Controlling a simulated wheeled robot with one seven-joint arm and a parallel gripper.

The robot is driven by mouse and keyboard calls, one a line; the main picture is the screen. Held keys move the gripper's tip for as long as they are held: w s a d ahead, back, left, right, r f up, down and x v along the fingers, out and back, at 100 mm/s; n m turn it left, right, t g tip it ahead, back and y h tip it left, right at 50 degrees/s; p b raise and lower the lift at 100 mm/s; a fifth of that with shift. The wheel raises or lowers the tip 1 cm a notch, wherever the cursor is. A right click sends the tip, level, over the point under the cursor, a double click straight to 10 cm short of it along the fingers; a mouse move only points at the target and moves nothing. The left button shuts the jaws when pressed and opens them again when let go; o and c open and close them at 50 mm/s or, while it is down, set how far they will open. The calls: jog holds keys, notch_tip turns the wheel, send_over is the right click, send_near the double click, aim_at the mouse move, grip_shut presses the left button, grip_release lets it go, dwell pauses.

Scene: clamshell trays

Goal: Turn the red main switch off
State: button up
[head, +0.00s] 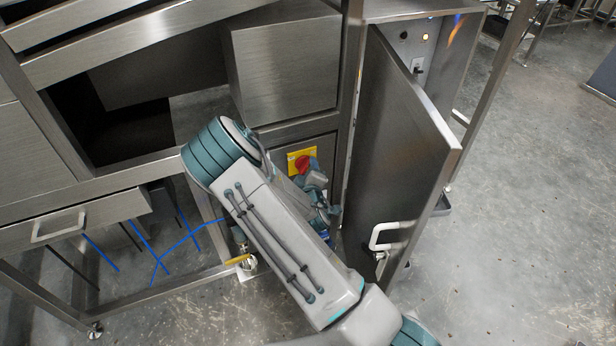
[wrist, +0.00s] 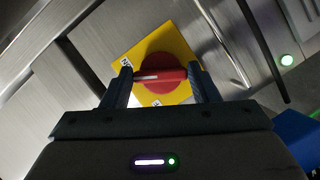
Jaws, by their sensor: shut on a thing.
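The red main switch (wrist: 160,73) is a round red rotary knob with a grip bar across it, on a yellow square plate (wrist: 181,42). In the wrist view the bar and its white mark lie roughly level across the picture. My gripper (wrist: 160,77) has one finger at each end of the bar and is shut on it. In the head view the red switch (head: 303,164) and yellow plate (head: 293,155) show on a steel panel below a box. My gripper (head: 316,182) is at the switch there, partly hidden by my own arm.
An open steel cabinet door (head: 405,140) with a white handle (head: 388,236) stands just right of my arm. A yellow-handled valve (head: 238,259) is low on the left, near blue lines (head: 160,257). A drawer (head: 75,222) is at far left. Open floor lies right.

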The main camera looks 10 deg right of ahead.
jog(key=n+t+b, duration=0.1)
jog(key=n+b, duration=0.2)
jog(key=n+t+b, duration=0.1)
jog(key=n+b, duration=0.2)
jog(key=n, duration=0.1)
jog(key=f+n+t+h+b, duration=0.1)
jog(key=n+t+b, duration=0.1)
jog(key=n+b, duration=0.1)
jog(key=shift+n+b, duration=0.3)
jog(key=shift+n, duration=0.2)
jog(key=shift+r+n+t+y+b, duration=0.1)
jog(key=shift+n+t+y+b, duration=0.35)
jog(key=shift+n, duration=0.45)
jog(key=shift+r+n+t+y+b, duration=0.1)
jog(key=shift+n+t+y+b, duration=0.15)
jog(key=shift+n+b, duration=0.45)
jog(key=shift+n, duration=0.5)
jog(key=o, duration=1)
jog(key=p+v, duration=0.1)
jog(key=v, duration=1.2)
jog(key=shift+s+f, duration=0.15)
jog(key=shift+s, duration=0.25)
